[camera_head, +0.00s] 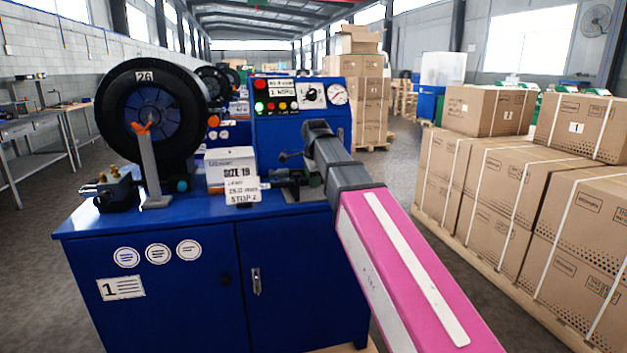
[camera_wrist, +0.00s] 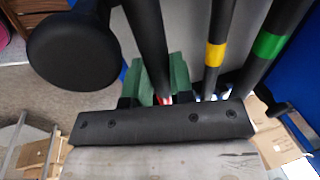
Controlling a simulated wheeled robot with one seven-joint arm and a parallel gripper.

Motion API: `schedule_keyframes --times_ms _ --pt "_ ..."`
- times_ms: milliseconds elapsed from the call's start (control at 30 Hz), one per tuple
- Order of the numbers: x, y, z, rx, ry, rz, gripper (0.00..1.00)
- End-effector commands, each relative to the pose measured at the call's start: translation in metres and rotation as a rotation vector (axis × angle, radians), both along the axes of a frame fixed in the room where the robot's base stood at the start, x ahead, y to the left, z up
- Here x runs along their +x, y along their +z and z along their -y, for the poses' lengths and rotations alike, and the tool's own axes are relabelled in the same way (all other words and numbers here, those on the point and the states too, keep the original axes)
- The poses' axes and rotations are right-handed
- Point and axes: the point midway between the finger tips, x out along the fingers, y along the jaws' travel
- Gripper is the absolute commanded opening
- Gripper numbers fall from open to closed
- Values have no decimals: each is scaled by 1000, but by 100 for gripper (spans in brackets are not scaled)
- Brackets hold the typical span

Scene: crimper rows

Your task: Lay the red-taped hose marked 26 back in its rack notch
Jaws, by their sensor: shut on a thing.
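In the wrist view, my gripper (camera_wrist: 160,85) is shut on a black hose (camera_wrist: 146,35), with its green pads on either side. A bit of red and white tape shows low between the jaws. No number can be read on this hose. To its right hang a yellow-taped hose (camera_wrist: 215,54) and a green-taped hose (camera_wrist: 269,45), both apart from it. The rack and its notches cannot be made out clearly; a dark bracket (camera_wrist: 283,110) shows at the lower right. In the head view the jaws and held hose cannot be made out past my arm.
A black cylinder end (camera_wrist: 70,50) is close left of the held hose. In the head view, a blue crimper (camera_head: 180,235) carries a black ring (camera_head: 112,105) marked 26 and a white SIZE 19 box (camera_head: 228,160). Strapped cartons (camera_head: 500,190) stand at the right, beyond an open aisle.

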Motion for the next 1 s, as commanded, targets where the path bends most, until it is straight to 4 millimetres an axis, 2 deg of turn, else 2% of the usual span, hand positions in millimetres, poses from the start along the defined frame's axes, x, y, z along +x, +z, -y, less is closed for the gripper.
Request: schedule_keyframes --times_ms 967,1000 --pt "0 -15 0 -1 0 1 0" --pt "0 -14 0 -1 0 1 35"
